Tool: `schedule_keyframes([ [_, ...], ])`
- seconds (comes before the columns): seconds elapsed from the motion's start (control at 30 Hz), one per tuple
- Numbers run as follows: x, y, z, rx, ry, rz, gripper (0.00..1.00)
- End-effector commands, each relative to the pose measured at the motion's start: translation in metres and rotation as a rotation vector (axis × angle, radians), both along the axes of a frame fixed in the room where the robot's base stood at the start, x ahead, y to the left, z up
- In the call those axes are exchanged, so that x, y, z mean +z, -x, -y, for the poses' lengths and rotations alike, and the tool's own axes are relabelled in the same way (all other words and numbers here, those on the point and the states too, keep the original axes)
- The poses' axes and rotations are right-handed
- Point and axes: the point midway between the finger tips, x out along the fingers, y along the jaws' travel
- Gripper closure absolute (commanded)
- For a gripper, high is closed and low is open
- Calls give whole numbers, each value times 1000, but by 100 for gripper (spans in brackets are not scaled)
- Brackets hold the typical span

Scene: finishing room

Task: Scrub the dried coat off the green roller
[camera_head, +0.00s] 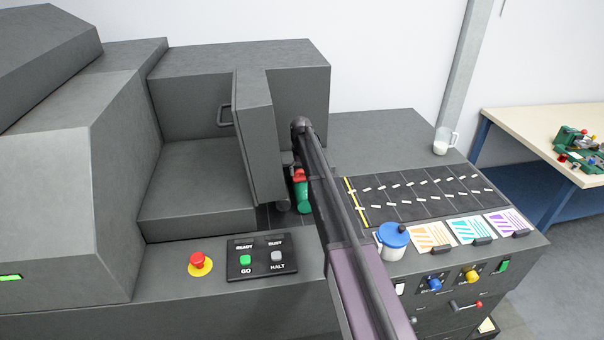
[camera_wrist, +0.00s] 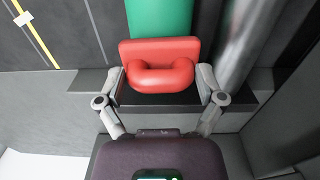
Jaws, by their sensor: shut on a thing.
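The green roller (camera_head: 303,197) lies in a narrow opening of the grey machine, partly hidden by my arm; its green surface also shows at the top of the wrist view (camera_wrist: 160,15). A red block with a rounded loop handle (camera_wrist: 160,72) is up against the green surface in the wrist view; its red also shows in the head view (camera_head: 299,175). My gripper (camera_wrist: 160,88) has one finger on each side of the red-handled block and is shut on it. I cannot tell whether the block presses on the roller. No dried coat can be made out.
A shiny grey cylinder (camera_wrist: 248,40) runs close beside the green roller. A tall grey door (camera_head: 258,135) stands open left of my arm. A blue-lidded jar (camera_head: 392,243), a dark marked bed (camera_head: 410,195) and a button panel (camera_head: 262,259) are nearby.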

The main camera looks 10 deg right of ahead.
Motion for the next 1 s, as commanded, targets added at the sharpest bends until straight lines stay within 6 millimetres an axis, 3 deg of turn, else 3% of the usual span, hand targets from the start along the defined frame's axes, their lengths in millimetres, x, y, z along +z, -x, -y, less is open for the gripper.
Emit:
schedule_keyframes([
  [0.67,-3,2,0,0,0,-2,64],
  [1.0,-3,22,0,0,0,-5,70],
])
